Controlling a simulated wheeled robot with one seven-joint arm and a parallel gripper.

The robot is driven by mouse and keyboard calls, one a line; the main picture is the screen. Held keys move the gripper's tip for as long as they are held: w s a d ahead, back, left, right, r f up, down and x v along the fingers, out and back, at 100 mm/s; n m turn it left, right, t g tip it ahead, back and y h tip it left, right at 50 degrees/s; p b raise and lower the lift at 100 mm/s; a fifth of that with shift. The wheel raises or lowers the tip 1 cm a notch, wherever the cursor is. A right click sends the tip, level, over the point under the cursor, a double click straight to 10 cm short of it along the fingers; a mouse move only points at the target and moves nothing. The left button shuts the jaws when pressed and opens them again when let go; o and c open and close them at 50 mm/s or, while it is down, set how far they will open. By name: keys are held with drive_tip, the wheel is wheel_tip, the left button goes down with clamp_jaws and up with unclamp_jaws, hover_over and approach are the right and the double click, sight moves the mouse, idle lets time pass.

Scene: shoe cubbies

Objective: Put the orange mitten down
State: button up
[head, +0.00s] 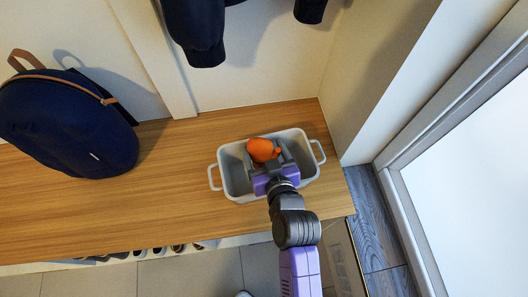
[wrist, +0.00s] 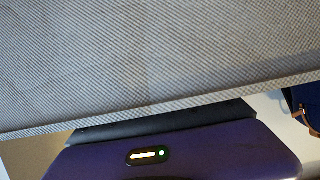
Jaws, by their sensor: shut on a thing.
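The orange mitten (head: 262,149) shows in the head view over the light grey bin (head: 234,184), inside the outline of its rim. My gripper (head: 267,160) reaches over the bin from the front and is shut on the mitten. Its dark fingers hide part of the mitten. I cannot tell whether the mitten touches the bin's floor. In the wrist view, a grey woven surface (wrist: 150,60), which looks like the bin's, fills the upper part; neither the mitten nor the fingertips can be made out there.
The bin stands at the right end of a wooden bench (head: 130,215), with a handle on each side. A navy backpack (head: 65,125) stands at the left of the bench. Dark clothing (head: 195,30) hangs above. Shoes (head: 160,250) sit below the bench. The bench between backpack and bin is clear.

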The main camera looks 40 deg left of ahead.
drive_tip(key=shift+f, duration=0.35)
drive_tip(key=shift+f, duration=0.2)
drive_tip(key=o, duration=1.4)
drive_tip(key=shift+r, duration=0.1)
drive_tip(key=shift+c, duration=0.2)
drive_tip(key=shift+r, duration=0.15)
drive_tip(key=p+v, duration=0.2)
drive_tip(key=v, duration=1)
drive_tip(key=shift+p, duration=0.3)
